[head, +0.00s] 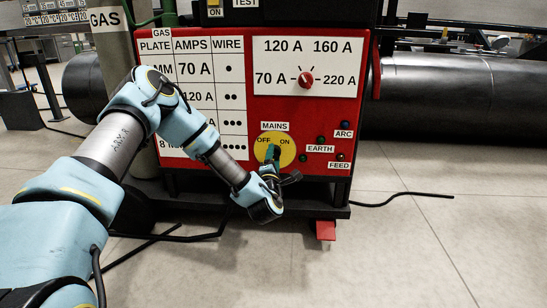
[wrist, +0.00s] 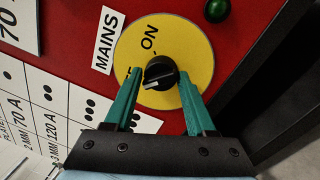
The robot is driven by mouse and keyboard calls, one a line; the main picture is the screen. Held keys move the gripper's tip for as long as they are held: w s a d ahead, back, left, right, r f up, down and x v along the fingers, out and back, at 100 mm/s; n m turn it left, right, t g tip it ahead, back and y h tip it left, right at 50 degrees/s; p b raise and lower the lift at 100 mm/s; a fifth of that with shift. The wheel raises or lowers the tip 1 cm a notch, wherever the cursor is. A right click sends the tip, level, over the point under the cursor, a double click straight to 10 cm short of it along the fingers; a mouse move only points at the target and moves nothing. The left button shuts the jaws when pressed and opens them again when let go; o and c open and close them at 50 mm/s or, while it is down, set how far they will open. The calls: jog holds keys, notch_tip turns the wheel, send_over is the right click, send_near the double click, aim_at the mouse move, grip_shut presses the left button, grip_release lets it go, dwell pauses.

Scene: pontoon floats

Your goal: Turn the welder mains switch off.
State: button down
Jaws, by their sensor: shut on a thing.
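The mains switch is a black knob (wrist: 161,72) on a round yellow plate (head: 288,154) low on the red welder panel (head: 374,120). In the head view the plate reads OFF on the left and ON on the right, under a MAINS label. My gripper (head: 272,156) reaches it from below, and its green fingers cover the knob there. In the wrist view my gripper (wrist: 159,76) is shut on the knob, one finger on each side. A white mark on the knob points toward the lower left, away from ON.
A red amps knob (head: 306,79) sits on a white dial above. ARC, EARTH and FEED lamps are right of the switch; a green lamp (wrist: 217,10) shows close by. A black cable (head: 400,197) lies on the floor right. A large dark pipe (head: 450,95) lies behind.

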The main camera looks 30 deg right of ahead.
jog(key=shift+a+f, duration=0.1)
jog(key=shift+f, duration=0.25)
jog(key=c, duration=0.5)
grip_release()
jog(key=shift+o, duration=1)
jog(key=shift+r, duration=0.15)
jog(key=p+v, duration=0.3)
jog(key=v, duration=0.7)
jog(key=shift+s+a, duration=0.15)
jog(key=shift+s, duration=0.2)
